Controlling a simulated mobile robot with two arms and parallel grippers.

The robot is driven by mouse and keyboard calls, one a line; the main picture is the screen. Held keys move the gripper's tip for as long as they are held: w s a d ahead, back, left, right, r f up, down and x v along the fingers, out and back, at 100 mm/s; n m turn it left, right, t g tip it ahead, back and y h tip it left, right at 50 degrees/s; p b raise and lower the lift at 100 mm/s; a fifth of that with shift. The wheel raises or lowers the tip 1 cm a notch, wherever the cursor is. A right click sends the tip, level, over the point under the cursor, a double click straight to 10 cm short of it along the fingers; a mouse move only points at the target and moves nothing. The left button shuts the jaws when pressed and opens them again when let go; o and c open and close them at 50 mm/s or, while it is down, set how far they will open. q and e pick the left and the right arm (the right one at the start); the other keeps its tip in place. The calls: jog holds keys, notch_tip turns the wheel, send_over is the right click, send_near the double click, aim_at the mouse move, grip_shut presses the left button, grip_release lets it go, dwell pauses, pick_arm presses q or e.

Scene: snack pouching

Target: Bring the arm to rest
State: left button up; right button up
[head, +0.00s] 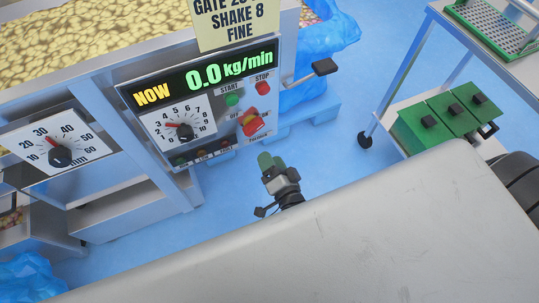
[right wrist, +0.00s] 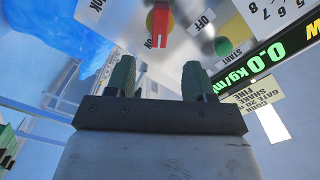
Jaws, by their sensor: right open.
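My right gripper (head: 268,165) has green fingers and hangs in free air in front of the machine's control panel (head: 190,150). In the right wrist view the gripper (right wrist: 160,78) has its two fingers apart, with nothing between them. The panel's display (head: 215,73) reads 0.0 kg/min. Below it are a numbered dial (head: 183,130), a green START button (head: 232,99), a red STOP button (head: 262,87) and a red rotary switch (head: 251,122) on a yellow base. The gripper appears apart from all of these. My left gripper is out of view.
A lever with a black grip (head: 325,67) juts from the panel's right side. A second dial (head: 58,153) is at left. A hopper of snacks (head: 60,40) lies behind. A cart with green boxes (head: 445,118) stands at right.

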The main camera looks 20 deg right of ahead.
jog(key=s+d+f+n+g+y+p, duration=0.1)
jog(key=s+f+n+g+p, duration=0.3)
jog(key=f, duration=0.4)
jog(key=s+f+n+g+y+p, duration=0.1)
jog(key=s+f+n+g+p, duration=0.2)
jog(key=s+f, duration=0.35)
jog(key=s+d+f+n+g+h+p, duration=0.1)
jog(key=s+d+f+n+g, duration=0.1)
jog(key=s, duration=0.5)
jog(key=s+d+f+n+g, duration=0.2)
jog(key=s+d+f+g, duration=0.1)
jog(key=s, duration=0.5)
jog(key=s+d+f+n+g+h+p, duration=0.1)
jog(key=s+d+f+n+g, duration=0.1)
jog(key=s+f+g, duration=0.3)
jog(key=shift+s+d+h+p, duration=0.2)
jog(key=shift+s+h+p, duration=0.15)
jog(key=shift+s, duration=0.8)
jog(key=shift+f, duration=0.1)
jog(key=shift+c, duration=0.3)
